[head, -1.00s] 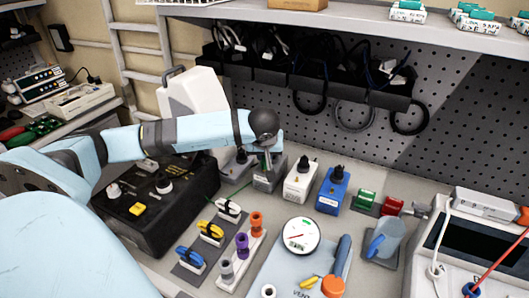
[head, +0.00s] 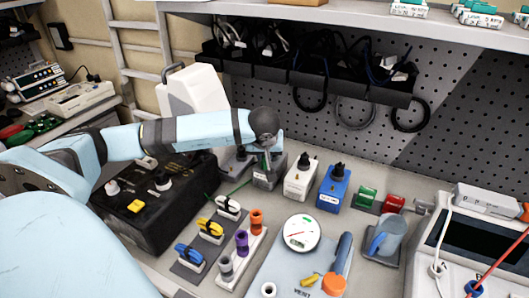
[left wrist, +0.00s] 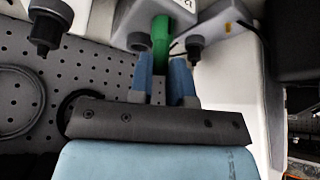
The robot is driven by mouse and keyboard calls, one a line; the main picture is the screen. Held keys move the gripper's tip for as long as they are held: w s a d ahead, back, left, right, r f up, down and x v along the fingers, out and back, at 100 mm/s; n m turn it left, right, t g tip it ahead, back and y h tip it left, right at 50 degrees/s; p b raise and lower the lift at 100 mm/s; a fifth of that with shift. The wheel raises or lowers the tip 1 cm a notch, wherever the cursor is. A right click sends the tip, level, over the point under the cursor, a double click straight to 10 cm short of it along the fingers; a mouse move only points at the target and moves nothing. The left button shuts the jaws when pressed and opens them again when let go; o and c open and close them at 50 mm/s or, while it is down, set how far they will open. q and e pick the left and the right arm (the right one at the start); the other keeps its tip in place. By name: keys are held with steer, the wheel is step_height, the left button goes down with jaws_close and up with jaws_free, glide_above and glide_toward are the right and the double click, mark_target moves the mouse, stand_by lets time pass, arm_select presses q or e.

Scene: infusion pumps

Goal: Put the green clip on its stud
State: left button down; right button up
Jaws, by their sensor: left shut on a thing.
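My left gripper (head: 268,160) is at the back of the bench, directly over a grey block (head: 268,178). In the left wrist view, its two blue fingers (left wrist: 162,66) are shut on a green clip (left wrist: 160,36), which sticks out beyond the fingertips. In the head view the gripper and arm mostly hide the clip, and a thin green lead (head: 237,188) runs left from there. A grey unit with a dark knob (left wrist: 195,46) is beside the clip in the left wrist view. I cannot tell whether the clip touches a stud. My right gripper is not in view.
A white block (head: 300,182) and a blue block (head: 332,194) stand right of the gripper. White, yellow (head: 211,228) and blue (head: 189,254) clips lie in front. A black box (head: 155,215) is at left. Cables hang from a black rack (head: 330,85) behind.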

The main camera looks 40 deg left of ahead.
arm_select(q)
steer(key=c, duration=0.5)
jaws_free()
steer(key=shift+r, duration=0.1)
step_height(320, 180, up, 7)
steer(key=p, duration=0.3)
stand_by(0.5)
